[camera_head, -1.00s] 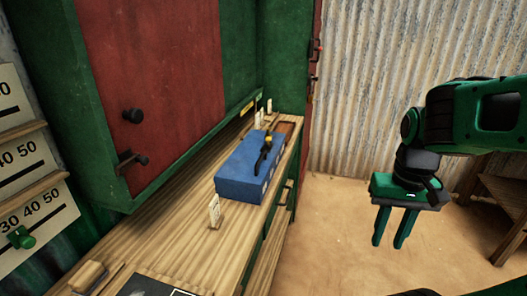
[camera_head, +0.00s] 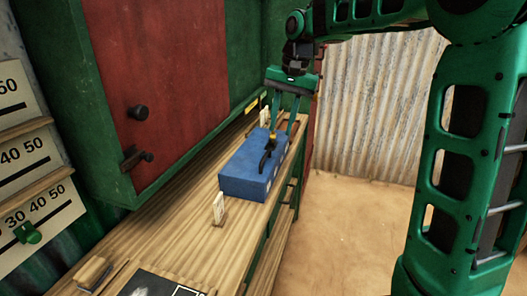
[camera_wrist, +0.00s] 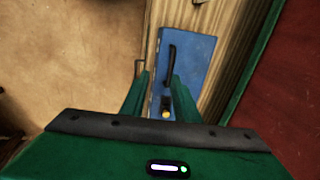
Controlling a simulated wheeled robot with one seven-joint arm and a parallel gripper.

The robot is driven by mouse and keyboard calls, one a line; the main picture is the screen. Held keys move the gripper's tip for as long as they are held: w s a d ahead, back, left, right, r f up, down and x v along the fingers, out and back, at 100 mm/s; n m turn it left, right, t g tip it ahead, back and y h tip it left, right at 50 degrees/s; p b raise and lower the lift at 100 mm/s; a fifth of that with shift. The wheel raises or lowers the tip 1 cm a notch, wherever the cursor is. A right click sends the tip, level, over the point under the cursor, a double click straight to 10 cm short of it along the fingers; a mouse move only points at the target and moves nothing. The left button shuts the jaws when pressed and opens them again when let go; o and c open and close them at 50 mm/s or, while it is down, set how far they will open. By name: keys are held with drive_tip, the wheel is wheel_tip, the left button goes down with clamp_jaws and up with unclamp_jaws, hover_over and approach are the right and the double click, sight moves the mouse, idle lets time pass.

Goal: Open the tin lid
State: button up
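A long blue box (camera_head: 243,187), the only thing here that could be the tin, lies on the wooden counter. A black handle-like piece (camera_head: 266,158) with a yellow part lies along its top. I cannot tell if it is fixed there. My gripper (camera_head: 283,131) is open above the far end of the box, fingers pointing down. In the wrist view, the blue box (camera_wrist: 193,45) shows beyond the fingers (camera_wrist: 160,78). The black piece (camera_wrist: 171,62) and its yellow part lie between or just beyond them. I see nothing held. Contact cannot be told.
The wooden counter (camera_head: 180,235) runs along a green cabinet with a red door (camera_head: 160,70) on the left. A small white card (camera_head: 218,208) stands before the box, and another (camera_head: 265,116) behind it. Open floor (camera_head: 345,235) lies to the right.

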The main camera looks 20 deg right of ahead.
sight(265, 156)
drive_tip(key=w+a+f, duration=0.1)
drive_tip(key=f, duration=0.2)
drive_tip(key=w+a+f, duration=0.1)
drive_tip(key=f, duration=0.2)
drive_tip(key=w+a+f, duration=0.1)
drive_tip(key=f, duration=0.3)
drive_tip(key=shift+w+a, duration=0.2)
drive_tip(key=shift+c, duration=0.3)
